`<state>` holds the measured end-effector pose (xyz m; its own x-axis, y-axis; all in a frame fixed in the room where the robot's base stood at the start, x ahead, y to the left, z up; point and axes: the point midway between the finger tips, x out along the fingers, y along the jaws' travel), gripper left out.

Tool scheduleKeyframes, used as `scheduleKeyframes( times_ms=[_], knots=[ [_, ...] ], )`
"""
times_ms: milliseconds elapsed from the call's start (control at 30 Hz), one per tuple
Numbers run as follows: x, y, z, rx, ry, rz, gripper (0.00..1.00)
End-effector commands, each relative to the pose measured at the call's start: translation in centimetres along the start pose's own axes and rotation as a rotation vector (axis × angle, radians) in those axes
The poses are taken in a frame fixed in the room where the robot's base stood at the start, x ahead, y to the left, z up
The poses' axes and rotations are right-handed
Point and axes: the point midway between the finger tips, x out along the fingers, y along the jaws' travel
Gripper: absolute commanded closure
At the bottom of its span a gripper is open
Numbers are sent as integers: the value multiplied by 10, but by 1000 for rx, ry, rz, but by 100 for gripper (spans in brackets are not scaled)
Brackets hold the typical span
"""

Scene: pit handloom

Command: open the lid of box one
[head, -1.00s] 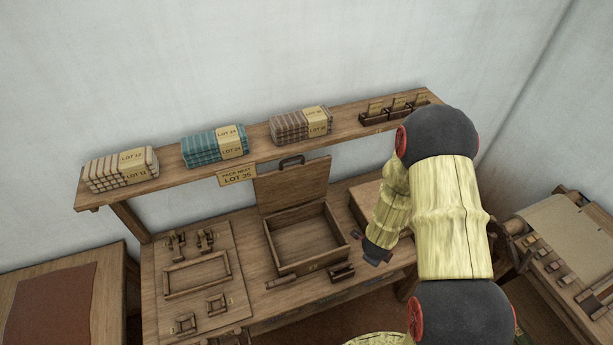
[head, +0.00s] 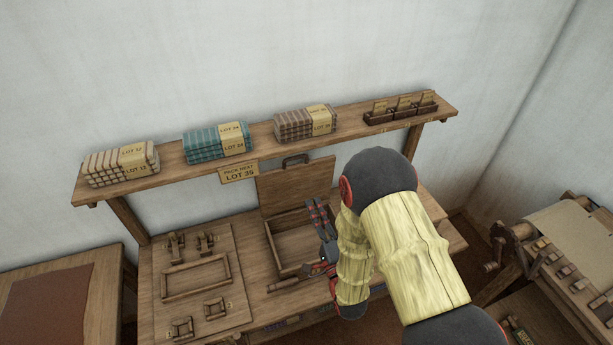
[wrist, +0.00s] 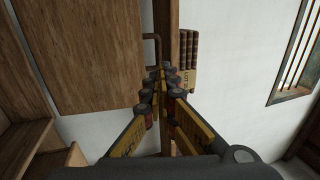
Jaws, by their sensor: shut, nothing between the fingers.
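A wooden box (head: 290,243) stands on the bench with its lid (head: 285,188) raised upright at the back. No number on it is readable. The lid's dark handle (head: 295,160) is at its top edge. The lid also fills the left of the wrist view (wrist: 80,55), with the handle (wrist: 150,48) beyond my fingertips. My gripper (head: 316,208) is shut and empty, over the right part of the open box and in front of the lid. In the wrist view its fingertips (wrist: 166,80) meet, and any gap to the lid is hard to judge.
A shelf (head: 250,146) with cloth stacks (head: 218,141) and a card rack (head: 400,107) runs above the lid. A board with wooden fittings (head: 197,275) lies left of the box.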

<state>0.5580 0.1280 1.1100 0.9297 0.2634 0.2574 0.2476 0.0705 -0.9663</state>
Motion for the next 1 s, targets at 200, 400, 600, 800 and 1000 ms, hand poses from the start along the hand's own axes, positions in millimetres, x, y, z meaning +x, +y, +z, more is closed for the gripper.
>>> scheduleKeyframes(
  times_ms=[200,400,600,800,1000],
  knots=[
    [23,-4,1,1,-3,-10,100],
    [62,-3,1,1,-2,-8,100],
    [100,-3,0,1,-1,-7,100],
    [127,-2,0,1,-1,-5,100],
    [138,-2,0,1,0,-5,100]
  ],
)
